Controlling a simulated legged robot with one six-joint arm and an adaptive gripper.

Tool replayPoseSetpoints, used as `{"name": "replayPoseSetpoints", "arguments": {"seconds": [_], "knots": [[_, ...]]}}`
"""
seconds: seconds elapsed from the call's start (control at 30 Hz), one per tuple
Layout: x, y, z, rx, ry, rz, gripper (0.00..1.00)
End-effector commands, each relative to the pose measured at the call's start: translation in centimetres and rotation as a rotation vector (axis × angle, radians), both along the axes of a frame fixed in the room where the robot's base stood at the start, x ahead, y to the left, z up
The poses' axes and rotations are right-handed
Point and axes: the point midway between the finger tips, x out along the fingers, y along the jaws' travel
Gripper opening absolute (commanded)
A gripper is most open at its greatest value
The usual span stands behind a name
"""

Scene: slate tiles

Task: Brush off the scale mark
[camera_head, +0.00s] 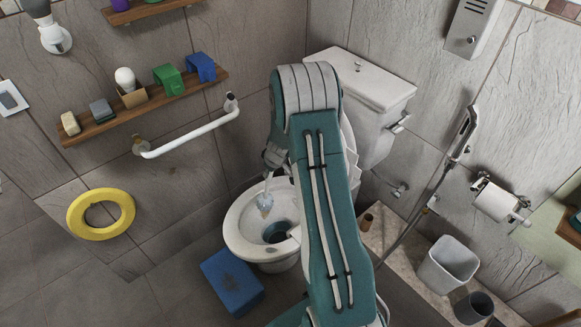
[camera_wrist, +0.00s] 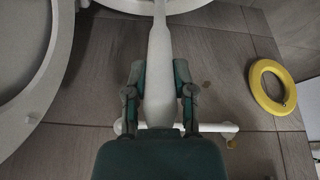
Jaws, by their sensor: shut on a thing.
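My gripper (camera_head: 275,158) is over the toilet and is shut on the white handle of a brush. In the wrist view my gripper (camera_wrist: 158,88) has one finger on each side of the thick brush handle (camera_wrist: 160,60). The handle points away from me, and its far end is cut off there. In the head view the pale brush head (camera_head: 265,201) hangs down over the left inner part of the toilet bowl (camera_head: 236,236). Whether its bristles touch the bowl I cannot tell. No scale mark can be made out clearly; the brush and my arm cover part of the bowl.
A blue stool (camera_head: 232,283) stands before the toilet. A toilet roll (camera_head: 495,203), grey bin (camera_head: 447,265) and hand shower (camera_head: 463,133) are at right.

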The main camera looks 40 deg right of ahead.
Motion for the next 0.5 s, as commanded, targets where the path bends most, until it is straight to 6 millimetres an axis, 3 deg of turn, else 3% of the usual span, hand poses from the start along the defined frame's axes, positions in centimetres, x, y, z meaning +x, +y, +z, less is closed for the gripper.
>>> {"name": "replayPoseSetpoints", "arguments": {"seconds": [0.03,0.2,0.33,0.5], "knots": [[-0.2,-1.6,-0.5,0.002,-0.011,-0.002,0.00],[-0.8,-5.6,-1.5,0.004,-0.051,0.022,0.00],[-1.1,-7.3,-2.0,0.005,-0.069,0.035,0.00],[-1.2,-7.6,-2.6,0.005,-0.074,0.042,0.00]]}}
